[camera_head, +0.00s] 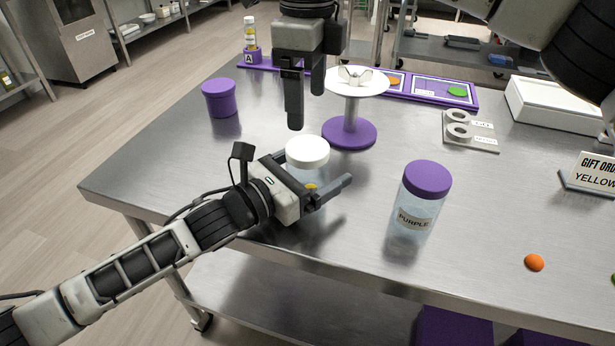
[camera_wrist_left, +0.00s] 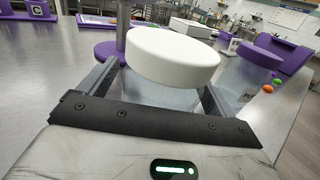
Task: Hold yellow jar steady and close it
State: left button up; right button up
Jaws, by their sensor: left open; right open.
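The yellow jar (camera_head: 308,174) is clear, with a little yellow showing low inside, and stands near the table's front edge. A white lid (camera_head: 307,151) rests at its top; I cannot tell whether it is fastened. In the left wrist view the lid (camera_wrist_left: 175,52) covers much of the clear jar body (camera_wrist_left: 160,90). My left gripper (camera_head: 322,178) is open, with its fingers on either side of the jar body; contact is unclear. My right gripper (camera_head: 305,110) is open and empty, pointing down above the lid and apart from it.
A clear jar labelled PURPLE with a purple lid (camera_head: 428,178) stands to the right. A white round stand on a purple base (camera_head: 349,134) is close behind. A purple tub (camera_head: 219,98) is at the left. An orange ball (camera_head: 534,262) lies at the front right.

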aim_at(307, 147)
pick_arm(q)
jog(key=c, duration=2)
pick_arm(e)
jog(key=n, duration=0.7)
jog(key=shift+n, duration=0.3)
jog(key=n, duration=0.6)
jog(key=shift+f, duration=4.05)
